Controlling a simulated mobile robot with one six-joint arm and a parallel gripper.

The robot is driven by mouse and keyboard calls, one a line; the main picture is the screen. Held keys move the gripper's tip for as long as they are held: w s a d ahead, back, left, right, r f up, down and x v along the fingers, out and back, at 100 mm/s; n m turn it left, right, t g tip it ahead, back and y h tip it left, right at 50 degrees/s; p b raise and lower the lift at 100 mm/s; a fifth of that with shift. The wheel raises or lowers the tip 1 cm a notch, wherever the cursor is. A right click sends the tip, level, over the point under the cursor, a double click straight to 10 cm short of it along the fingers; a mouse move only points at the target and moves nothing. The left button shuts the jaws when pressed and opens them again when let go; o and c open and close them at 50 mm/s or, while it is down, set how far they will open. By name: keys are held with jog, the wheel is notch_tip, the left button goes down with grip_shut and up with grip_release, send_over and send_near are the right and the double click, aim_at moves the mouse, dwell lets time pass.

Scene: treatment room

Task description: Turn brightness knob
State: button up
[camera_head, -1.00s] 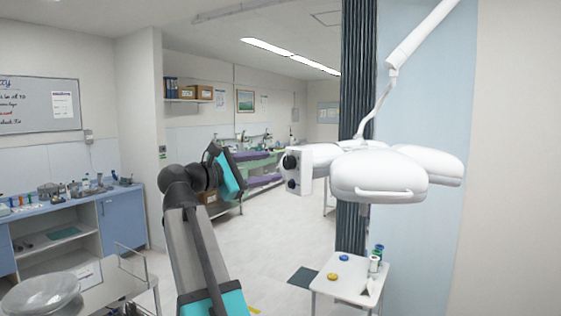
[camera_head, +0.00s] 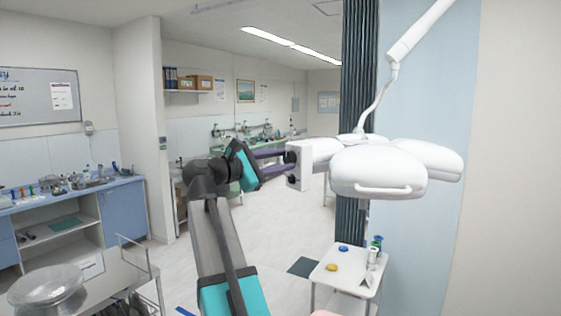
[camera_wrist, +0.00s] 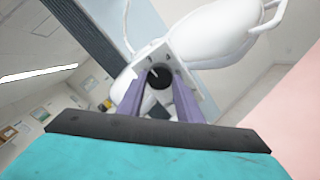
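The white lamp head (camera_head: 385,170) hangs at right on its jointed arm. A white control panel on its left side carries two black knobs, an upper knob (camera_head: 290,157) and a lower knob (camera_head: 291,180). I cannot tell which sets brightness. My gripper (camera_head: 285,158) has two purple fingers pointing right at the panel, by the upper knob. In the wrist view, a round black knob (camera_wrist: 158,77) with a white mark shows between the fingertips. The fingers are apart, with a gap seeming to show on both sides of the knob. Contact is not clear.
A white trolley (camera_head: 345,270) with small coloured items stands below the lamp. A dark curtain (camera_head: 357,110) hangs behind it. A metal cart (camera_head: 105,275) with a clear bowl is at lower left, before a blue counter (camera_head: 122,205). The middle floor is clear.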

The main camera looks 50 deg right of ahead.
jog(key=c, duration=0.5)
